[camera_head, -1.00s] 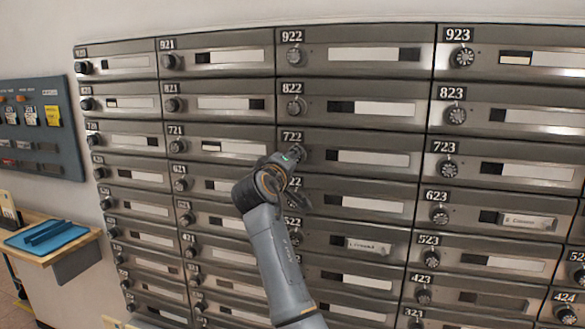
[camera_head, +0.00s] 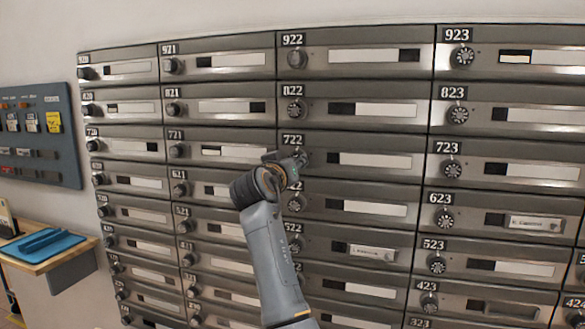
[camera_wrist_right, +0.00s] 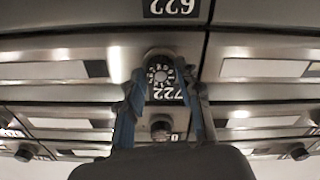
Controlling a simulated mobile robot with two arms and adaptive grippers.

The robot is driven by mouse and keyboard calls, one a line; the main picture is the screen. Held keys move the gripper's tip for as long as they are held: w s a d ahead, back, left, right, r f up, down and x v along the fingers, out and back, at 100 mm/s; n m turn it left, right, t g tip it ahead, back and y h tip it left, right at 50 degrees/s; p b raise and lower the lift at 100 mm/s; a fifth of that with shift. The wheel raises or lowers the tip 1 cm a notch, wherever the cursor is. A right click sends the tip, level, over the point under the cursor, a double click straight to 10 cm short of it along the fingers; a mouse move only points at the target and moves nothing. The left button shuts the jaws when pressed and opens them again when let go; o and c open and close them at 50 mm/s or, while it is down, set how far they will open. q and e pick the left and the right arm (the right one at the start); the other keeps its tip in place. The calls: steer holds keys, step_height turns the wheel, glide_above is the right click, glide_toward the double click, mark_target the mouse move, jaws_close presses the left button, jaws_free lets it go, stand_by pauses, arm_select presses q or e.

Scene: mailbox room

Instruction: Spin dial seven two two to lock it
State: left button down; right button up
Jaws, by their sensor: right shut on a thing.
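The mailbox door labelled 722 (camera_head: 372,158) is in the middle column of the wall in the head view. Its dial is mostly hidden there behind my right gripper (camera_head: 301,158). In the right wrist view, which shows the labels upside down, the round numbered dial 722 (camera_wrist_right: 161,72) sits beside its label. My right gripper (camera_wrist_right: 161,76) has one blue-grey finger on each side of this dial and is shut on it. I cannot read the dial's setting. My left gripper is not in view.
Mailbox doors with similar dials surround it: dial 822 (camera_head: 296,109) above, dial 622 (camera_head: 296,203) below and dial 723 (camera_head: 452,169) to the right. A wooden shelf (camera_head: 60,262) with a blue tray (camera_head: 40,247) stands at the left.

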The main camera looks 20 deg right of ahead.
steer(key=shift+r+m, duration=0.35)
steer(key=shift+m, duration=0.15)
steer(key=o, duration=0.9)
steer(key=shift+o, duration=1.3)
steer(key=shift+f, duration=0.1)
steer(key=shift+w+f, duration=0.1)
steer(key=shift+f, duration=0.05)
step_height(320, 180, up, 10)
